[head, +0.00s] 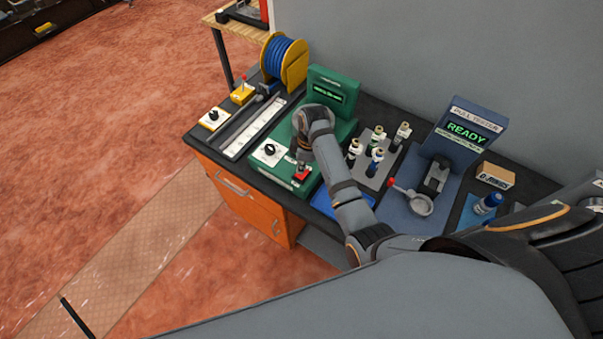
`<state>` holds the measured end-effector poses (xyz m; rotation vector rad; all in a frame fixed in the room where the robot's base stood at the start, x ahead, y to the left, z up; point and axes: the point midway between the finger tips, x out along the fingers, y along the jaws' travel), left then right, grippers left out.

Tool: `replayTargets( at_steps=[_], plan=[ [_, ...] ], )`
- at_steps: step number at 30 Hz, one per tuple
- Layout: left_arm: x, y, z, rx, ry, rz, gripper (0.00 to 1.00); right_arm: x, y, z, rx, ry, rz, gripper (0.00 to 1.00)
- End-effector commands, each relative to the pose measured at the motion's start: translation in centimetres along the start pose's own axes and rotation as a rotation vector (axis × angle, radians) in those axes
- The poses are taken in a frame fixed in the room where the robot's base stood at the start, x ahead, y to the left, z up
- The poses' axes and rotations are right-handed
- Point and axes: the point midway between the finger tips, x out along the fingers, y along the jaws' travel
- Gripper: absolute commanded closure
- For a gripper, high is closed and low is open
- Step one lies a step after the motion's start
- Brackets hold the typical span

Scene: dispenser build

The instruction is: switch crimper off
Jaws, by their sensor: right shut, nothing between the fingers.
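The crimper is most likely the green machine (335,82) on the dark bench. Its raised back has a lit green display whose text is too small to read. A white panel with a black knob (270,150) is on its front left. A red switch (303,173) is at its front right. My right gripper (303,158) is shut and empty, pointing down right at the red switch. I cannot tell whether it touches the switch. My right arm hides part of the machine's right side. My left gripper is not in view.
A blue wire spool (285,62), a measuring strip (253,128) and another knob box (213,118) stand to the left. Several small bottles in a grey rack (372,180) stand close to the right of my arm. A blue tester (460,135) reading READY stands farther right.

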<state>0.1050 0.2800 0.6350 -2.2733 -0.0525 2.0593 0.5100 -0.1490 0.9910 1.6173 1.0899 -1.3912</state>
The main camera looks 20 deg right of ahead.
Motion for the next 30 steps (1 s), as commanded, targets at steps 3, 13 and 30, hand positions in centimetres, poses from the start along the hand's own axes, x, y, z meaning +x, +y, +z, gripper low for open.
replayTargets(
  at_steps=[3,13,30],
  plan=[
    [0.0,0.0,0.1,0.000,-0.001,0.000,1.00,0.0,0.0,0.0,0.000,0.000,0.000,1.00],
    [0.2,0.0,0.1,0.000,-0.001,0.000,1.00,0.4,0.0,0.1,0.000,0.000,0.000,1.00],
    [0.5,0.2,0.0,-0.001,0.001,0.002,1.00,1.2,0.0,0.2,0.000,0.000,0.000,1.00]
  ],
)
